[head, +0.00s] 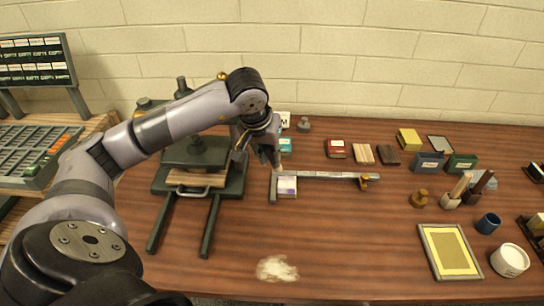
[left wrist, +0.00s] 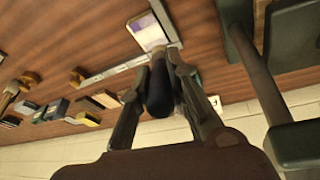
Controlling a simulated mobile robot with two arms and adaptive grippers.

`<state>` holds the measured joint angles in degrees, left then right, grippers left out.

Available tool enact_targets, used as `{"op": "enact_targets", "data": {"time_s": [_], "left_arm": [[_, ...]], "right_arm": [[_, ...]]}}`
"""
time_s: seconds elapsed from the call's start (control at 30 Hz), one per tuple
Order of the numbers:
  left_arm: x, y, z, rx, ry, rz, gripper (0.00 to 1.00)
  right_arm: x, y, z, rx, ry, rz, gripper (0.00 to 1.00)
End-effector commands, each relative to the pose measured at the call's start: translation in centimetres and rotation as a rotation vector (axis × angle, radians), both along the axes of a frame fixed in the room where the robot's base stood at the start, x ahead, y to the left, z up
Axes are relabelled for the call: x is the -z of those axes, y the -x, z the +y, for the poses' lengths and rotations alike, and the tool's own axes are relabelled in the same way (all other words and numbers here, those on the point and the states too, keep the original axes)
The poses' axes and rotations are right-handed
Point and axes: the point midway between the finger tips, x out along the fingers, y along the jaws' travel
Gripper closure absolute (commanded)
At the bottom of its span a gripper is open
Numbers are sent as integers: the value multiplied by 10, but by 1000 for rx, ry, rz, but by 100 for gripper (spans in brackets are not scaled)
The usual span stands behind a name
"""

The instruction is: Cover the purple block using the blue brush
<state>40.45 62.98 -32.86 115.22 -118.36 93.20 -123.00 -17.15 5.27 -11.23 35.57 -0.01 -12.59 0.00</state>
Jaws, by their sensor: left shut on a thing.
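The purple block (head: 287,187), white with a purple part, lies on the brown table beside the left end of a metal bar. It also shows in the left wrist view (left wrist: 149,32), just beyond the gripper. My left gripper (head: 268,160) is above and slightly left of the block. In the left wrist view its fingers (left wrist: 165,90) are shut on a dark blue-black handle (left wrist: 159,92), which I take to be the blue brush. The handle's far end points toward the block; its tip is unclear, and I cannot tell if it touches. My right gripper is not in view.
The metal bar (head: 330,175) runs right from the block. A dark press (head: 195,152) stands left of it. Small boxes, such as a red one (head: 336,148), stand behind. A yellow tray (head: 450,252) and white jar (head: 510,260) are at right. The table's front middle holds only a pale patch (head: 277,268).

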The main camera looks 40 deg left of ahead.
Motion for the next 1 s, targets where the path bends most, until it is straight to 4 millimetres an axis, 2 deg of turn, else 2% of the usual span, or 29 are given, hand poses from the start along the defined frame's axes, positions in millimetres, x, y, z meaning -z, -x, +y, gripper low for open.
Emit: {"op": "enact_targets", "data": {"time_s": [0.1, 0.27, 0.5, 1.0], "left_arm": [[-14, 2, 1, -3, 0, -1, 100], [-22, 4, 2, -7, 0, 0, 100], [-22, 4, 2, -8, 1, 0, 100], [-22, 4, 2, -8, 2, 0, 100]], "right_arm": [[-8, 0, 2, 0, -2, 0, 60], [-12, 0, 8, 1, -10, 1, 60], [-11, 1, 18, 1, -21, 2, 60], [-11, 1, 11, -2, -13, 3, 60]]}}
